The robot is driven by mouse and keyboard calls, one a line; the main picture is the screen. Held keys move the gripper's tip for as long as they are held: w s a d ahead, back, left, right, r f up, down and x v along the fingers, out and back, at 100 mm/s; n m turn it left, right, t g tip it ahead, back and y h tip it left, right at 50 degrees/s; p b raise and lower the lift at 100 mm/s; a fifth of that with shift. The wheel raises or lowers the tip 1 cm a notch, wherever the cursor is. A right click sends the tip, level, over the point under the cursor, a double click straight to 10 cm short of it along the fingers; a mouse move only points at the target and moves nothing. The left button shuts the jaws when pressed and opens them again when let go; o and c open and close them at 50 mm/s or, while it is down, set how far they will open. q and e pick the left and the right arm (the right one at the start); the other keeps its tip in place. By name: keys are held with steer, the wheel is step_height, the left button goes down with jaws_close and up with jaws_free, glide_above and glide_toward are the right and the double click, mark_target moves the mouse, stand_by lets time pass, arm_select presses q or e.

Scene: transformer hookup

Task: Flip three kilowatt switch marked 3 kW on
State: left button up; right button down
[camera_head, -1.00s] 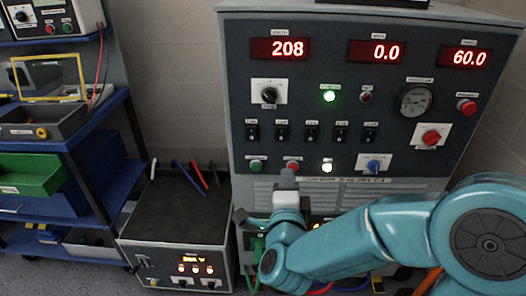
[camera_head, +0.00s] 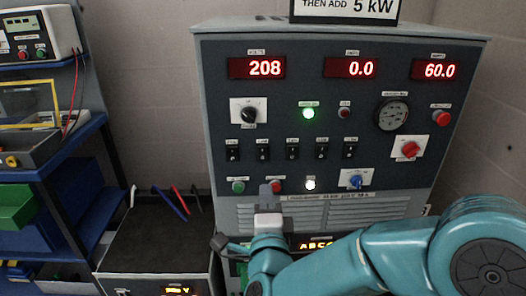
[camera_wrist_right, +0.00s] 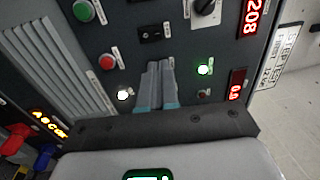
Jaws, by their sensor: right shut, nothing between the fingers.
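The dark grey panel (camera_head: 380,175) carries a row of several small black toggle switches, with the middle one (camera_head: 292,148) under a small label. The labels are too small to read, so I cannot tell which is marked 3 kW. My right gripper (camera_head: 268,188) is shut and empty, below the switch row and just left of the red button (camera_head: 277,186). In the right wrist view, the shut fingers (camera_wrist_right: 161,65) point at the panel beside one black switch (camera_wrist_right: 150,33) and hide part of the row. Contact cannot be told. My left gripper is not in view.
Displays read 208 (camera_head: 257,68), 0.0 (camera_head: 351,67) and 60.0 (camera_head: 440,70). A green lamp (camera_head: 308,114) and white lamp (camera_head: 310,185) glow. A green button (camera_head: 238,187), blue knob (camera_head: 355,181) and red knob (camera_head: 410,149) flank the switches. A blue shelf (camera_head: 65,150) stands left.

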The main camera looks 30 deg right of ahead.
mark_target(262, 149)
steer(key=p+x, duration=0.9)
steer(key=x, duration=0.4)
steer(key=shift+w+p, duration=0.15)
steer(key=shift+p, duration=0.25)
steer(key=shift+w+d+f+b, duration=0.1)
steer(key=shift+d+f+b, duration=0.05)
steer(key=shift+b, duration=0.45)
steer(key=shift+r, duration=0.25)
